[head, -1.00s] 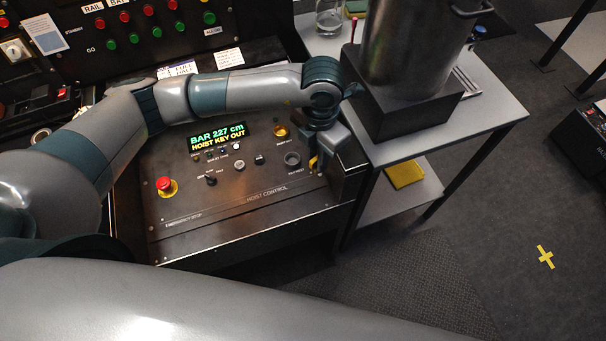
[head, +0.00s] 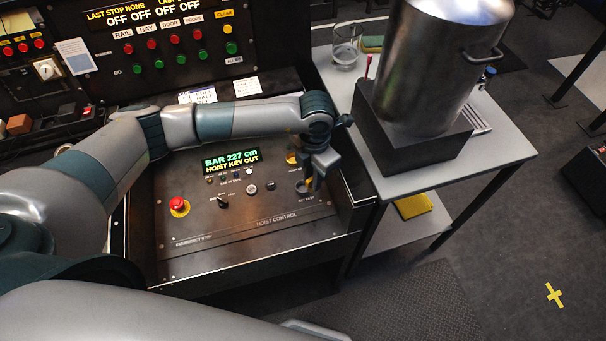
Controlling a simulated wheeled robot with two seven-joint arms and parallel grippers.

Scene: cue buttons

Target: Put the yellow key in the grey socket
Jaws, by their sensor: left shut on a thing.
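My left gripper (head: 316,182) points down over the right side of the hoist control panel (head: 240,211). It is shut on the yellow key, which the fingers almost wholly hide now. The grey socket (head: 301,187), a round ring above the key rest label, is just left of the fingertips and partly covered by them. I cannot tell whether the key touches it. A yellow-ringed hole (head: 291,158) lies farther back on the panel, left of my wrist. The panel display (head: 231,160) reads "BAR 227 cm, HOIST KEY OUT". My right gripper is out of view.
A red emergency stop button (head: 177,203) and several small knobs stand on the panel. To the right, a large steel pot (head: 425,75) on a black block (head: 412,146) stands on a grey table (head: 501,154), close to my left wrist.

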